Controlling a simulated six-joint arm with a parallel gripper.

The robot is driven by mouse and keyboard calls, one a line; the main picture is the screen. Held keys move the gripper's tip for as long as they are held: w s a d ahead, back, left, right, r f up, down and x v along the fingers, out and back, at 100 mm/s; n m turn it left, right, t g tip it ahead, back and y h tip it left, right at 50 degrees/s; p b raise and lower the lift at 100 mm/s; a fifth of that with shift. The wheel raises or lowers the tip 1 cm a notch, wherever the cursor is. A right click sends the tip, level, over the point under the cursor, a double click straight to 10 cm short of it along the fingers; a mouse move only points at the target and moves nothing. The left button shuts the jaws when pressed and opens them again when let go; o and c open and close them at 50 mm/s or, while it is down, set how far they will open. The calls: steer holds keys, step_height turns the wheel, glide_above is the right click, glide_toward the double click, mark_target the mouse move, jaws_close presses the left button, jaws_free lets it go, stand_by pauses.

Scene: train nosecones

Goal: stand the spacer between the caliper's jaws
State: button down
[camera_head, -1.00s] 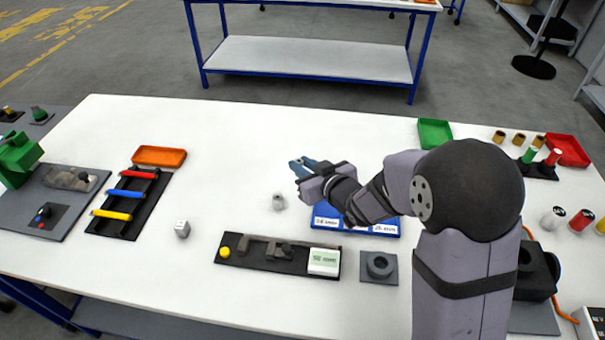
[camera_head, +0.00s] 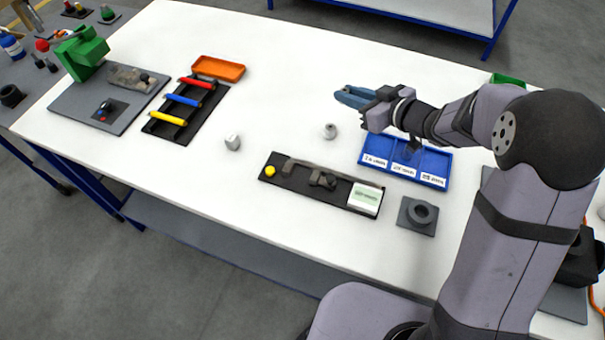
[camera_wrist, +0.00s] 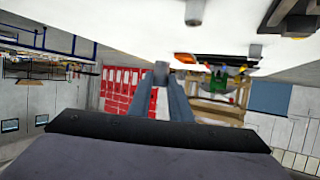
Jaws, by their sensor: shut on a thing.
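The caliper (camera_head: 325,172) lies on a black base, with a yellow knob at its left end, dark jaws and a pale green display block at its right end. My gripper (camera_head: 341,95) is raised over the table behind the caliper, its blue fingers pointing left. In the wrist view its fingertips (camera_wrist: 162,76) close on a small grey cylindrical piece (camera_wrist: 161,67), which seems to be the spacer. The fingers hide most of it, and it is hard to make out in the head view. The caliper's jaws show no piece standing between them.
A coloured-bar rack (camera_head: 185,110) and orange tray (camera_head: 218,67) are left.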

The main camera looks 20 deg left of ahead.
steer(key=s+a+r+n+g+y, duration=0.1)
steer(key=s+a+n+g, duration=0.1)
steer(key=s+n+g, duration=0.5)
steer(key=s+a+n+g, duration=0.2)
steer(key=s+g, duration=0.2)
steer(key=s, duration=0.6)
steer(key=shift+t, duration=0.3)
steer(key=shift+d+f+p, duration=0.15)
steer(key=shift+f+p, duration=0.05)
steer(key=shift+f, duration=2.35)
steer(key=shift+d+f+p, duration=0.1)
steer(key=shift+f+p, duration=0.1)
steer(key=shift+f, duration=2.3)
steer(key=shift+f, duration=0.1)
steer(key=c, duration=1.6)
jaws_free()
steer(key=shift+f, duration=0.1)
steer(key=shift+r, duration=0.2)
steer(key=b+v, duration=0.2)
steer(key=v, duration=1)
steer(key=shift+d, duration=0.1)
